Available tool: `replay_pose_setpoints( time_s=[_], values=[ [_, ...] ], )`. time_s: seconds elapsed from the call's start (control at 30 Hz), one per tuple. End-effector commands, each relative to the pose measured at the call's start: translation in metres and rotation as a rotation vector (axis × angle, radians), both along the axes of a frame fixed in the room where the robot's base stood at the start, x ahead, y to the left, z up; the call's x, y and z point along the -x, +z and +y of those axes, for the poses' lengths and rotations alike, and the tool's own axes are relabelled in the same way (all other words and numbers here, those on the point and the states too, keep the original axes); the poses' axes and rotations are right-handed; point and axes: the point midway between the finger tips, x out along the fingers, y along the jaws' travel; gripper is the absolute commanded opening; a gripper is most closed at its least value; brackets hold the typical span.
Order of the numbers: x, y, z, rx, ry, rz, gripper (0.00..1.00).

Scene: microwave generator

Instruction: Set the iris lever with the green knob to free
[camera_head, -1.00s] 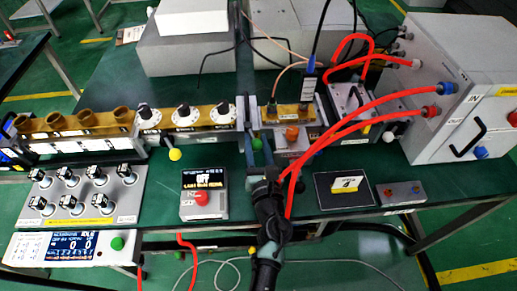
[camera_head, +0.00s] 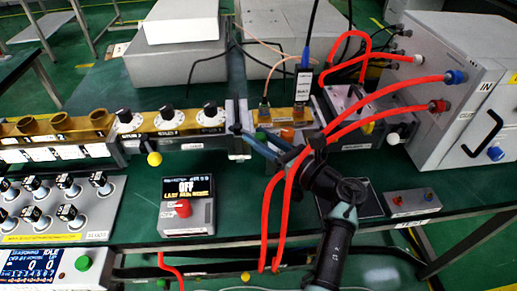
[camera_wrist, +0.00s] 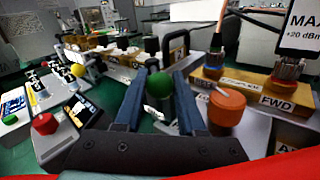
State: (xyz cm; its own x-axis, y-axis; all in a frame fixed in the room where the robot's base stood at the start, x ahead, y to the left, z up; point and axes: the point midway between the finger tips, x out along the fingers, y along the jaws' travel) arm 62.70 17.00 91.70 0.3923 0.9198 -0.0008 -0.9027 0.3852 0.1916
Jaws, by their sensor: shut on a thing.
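The lever's shaft and any position marking are hidden or too small to read.
An orange knob (camera_wrist: 226,107) stands close to my right finger in the wrist view. Red hoses (camera_head: 383,97) run from the grey cabinet (camera_head: 455,50) past my wrist. A display box (camera_head: 187,205) reading OFF and a yellow knob (camera_head: 154,159) lie left.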

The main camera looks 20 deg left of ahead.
Motion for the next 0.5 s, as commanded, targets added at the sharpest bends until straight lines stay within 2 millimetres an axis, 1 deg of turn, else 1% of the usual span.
replay_pose_setpoints(
  time_s=[0.03, 0.5],
  values=[
    [-0.0023, -0.0023, -0.0015, -0.001, 0.003, 0.000, 0.00],
    [-0.0029, 0.0014, -0.0004, -0.002, 0.025, 0.000, 0.00]
  ],
)
